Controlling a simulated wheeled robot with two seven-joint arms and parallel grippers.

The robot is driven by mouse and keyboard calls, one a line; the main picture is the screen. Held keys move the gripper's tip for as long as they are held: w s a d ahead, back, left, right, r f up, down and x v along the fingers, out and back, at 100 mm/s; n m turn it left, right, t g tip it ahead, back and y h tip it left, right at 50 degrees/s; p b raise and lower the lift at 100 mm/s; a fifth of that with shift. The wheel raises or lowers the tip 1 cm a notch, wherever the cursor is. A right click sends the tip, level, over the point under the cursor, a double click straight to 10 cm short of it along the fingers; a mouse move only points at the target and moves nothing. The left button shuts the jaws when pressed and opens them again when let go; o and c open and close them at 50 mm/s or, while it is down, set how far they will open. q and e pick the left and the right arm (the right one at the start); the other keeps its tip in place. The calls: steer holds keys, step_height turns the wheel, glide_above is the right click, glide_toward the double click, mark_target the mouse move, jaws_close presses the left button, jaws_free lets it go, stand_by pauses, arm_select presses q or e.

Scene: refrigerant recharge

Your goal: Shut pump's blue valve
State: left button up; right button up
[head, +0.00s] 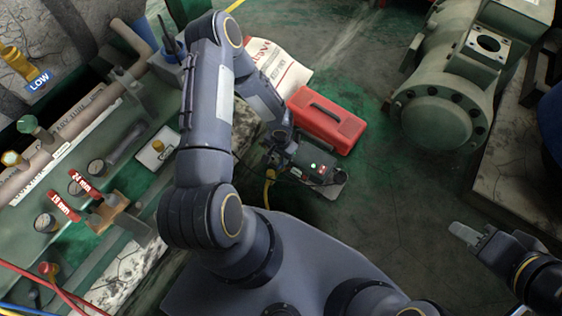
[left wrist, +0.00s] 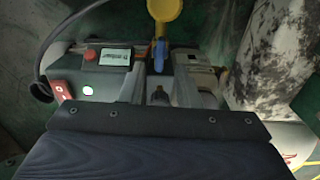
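In the left wrist view, the pump (left wrist: 105,58) shows a red knob and a label. Its blue valve (left wrist: 159,54) is a small upright blue lever below a yellow fitting (left wrist: 165,10). My left gripper (head: 279,152) is at the pump's left end; in the left wrist view its fingers (left wrist: 158,80) are apart, on either side of the valve's line. Contact with the valve cannot be told. My right gripper (head: 466,234) is empty, away to the right; its finger gap is unclear.
A red toolbox (head: 327,119) stands just behind the pump, beside a printed paper sack (head: 278,70). A yellow hose (head: 270,182) runs by the pump's left end. Floor at centre right is clear.

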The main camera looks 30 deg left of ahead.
mark_target(281, 163)
arm_select(q)
step_height(281, 163, down, 4)
steer(key=shift+f+b, duration=0.2)
steer(key=shift+b, duration=0.4)
steer(key=shift+r, duration=0.1)
steer(key=shift+f+b, duration=0.25)
steer(key=shift+b, duration=0.25)
steer(key=shift+r, duration=0.1)
jaws_close()
